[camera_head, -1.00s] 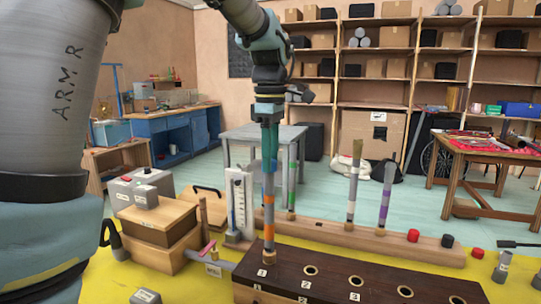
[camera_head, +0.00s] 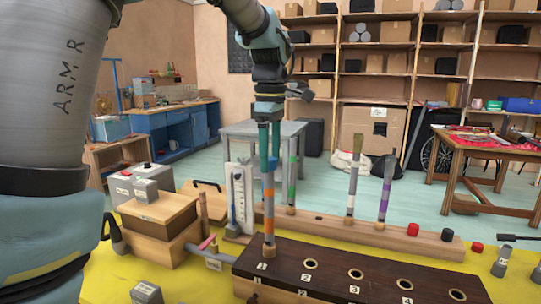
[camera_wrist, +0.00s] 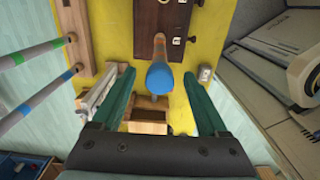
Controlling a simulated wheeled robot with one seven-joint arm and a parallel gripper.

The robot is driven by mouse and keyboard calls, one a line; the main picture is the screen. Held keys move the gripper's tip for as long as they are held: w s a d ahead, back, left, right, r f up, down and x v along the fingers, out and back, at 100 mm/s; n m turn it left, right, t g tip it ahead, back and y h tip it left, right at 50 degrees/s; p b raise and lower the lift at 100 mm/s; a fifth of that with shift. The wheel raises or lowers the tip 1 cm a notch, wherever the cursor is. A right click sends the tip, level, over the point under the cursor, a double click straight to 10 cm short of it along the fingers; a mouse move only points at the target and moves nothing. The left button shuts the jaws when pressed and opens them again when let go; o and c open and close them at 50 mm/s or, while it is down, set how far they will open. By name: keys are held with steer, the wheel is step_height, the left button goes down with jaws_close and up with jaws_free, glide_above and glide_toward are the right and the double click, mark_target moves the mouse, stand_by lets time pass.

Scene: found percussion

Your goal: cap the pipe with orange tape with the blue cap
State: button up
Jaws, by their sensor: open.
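The pipe with orange tape (camera_head: 269,205) stands upright in the hole marked 1 of the dark wooden block (camera_head: 330,274). A blue cap (camera_wrist: 158,77) shows over its top end in the wrist view, with a little orange beyond it. How far down the cap sits I cannot tell. My gripper (camera_head: 269,160) is above and around the pipe's top in the head view. Its two teal fingers stand apart on both sides of the cap in the wrist view (camera_wrist: 156,74), with gaps between.
Behind the block, a wooden rail (camera_head: 325,227) holds several taped pipes, with a red cap (camera_head: 412,230) and a black cap (camera_head: 447,235) at its right. A white gauge (camera_head: 239,200) stands close left of the pipe. Wooden boxes (camera_head: 160,215) are further left.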

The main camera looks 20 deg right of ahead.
mark_target(271, 159)
steer(key=shift+r, duration=0.1)
step_height(271, 159, up, 11)
steer(key=b, duration=0.1)
stand_by(0.4)
steer(key=shift+f, duration=0.25)
steer(key=w+a+f+m, duration=0.2)
steer(key=a+f, duration=0.5)
steer(key=a, duration=0.1)
steer(key=w+a+f+m, duration=0.3)
steer(key=a+f, duration=0.4)
steer(key=s+a+f+m, duration=0.2)
steer(key=s+a+f, duration=0.2)
steer(key=a+f, duration=0.2)
steer(key=s+a+f+m+t, duration=0.1)
steer(key=s+a+f+m, duration=0.2)
steer(key=a+f, duration=0.4)
steer(key=shift+s+a+f+m+t, duration=0.3)
steer(key=shift+s+a, duration=0.6)
steer(key=shift+a, duration=0.3)
steer(key=shift+c, duration=0.2)
